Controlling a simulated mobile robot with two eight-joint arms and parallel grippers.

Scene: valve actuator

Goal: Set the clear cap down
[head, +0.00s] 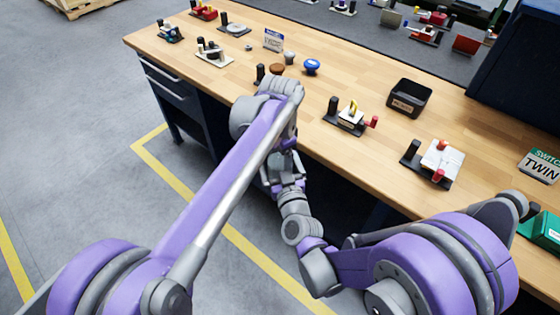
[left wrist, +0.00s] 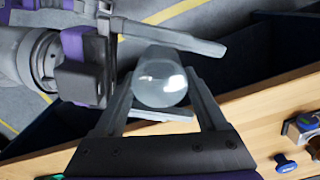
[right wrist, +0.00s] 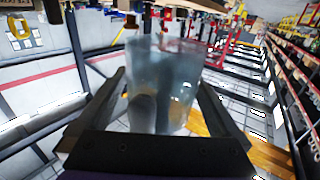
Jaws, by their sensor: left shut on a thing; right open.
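The clear cap (left wrist: 160,84) is a see-through cup-like piece held between the fingers of my left gripper (left wrist: 162,98). It also shows large and upright in the right wrist view (right wrist: 163,85). My right gripper (right wrist: 158,100) is open, with one finger on each side of the cap. I cannot tell whether its fingers touch the cap. In the head view the two grippers meet in front of the bench edge, and my left gripper (head: 278,170) is partly hidden by its arm. I cannot make out the cap there.
The wooden bench (head: 375,172) carries a black tray (head: 408,98), a valve piece with a yellow part (head: 350,117), a white and red valve piece (head: 437,162), a blue knob (head: 312,66) and a brown knob (head: 277,69). Bare wood lies between them. Drawers (head: 168,85) are beneath the bench.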

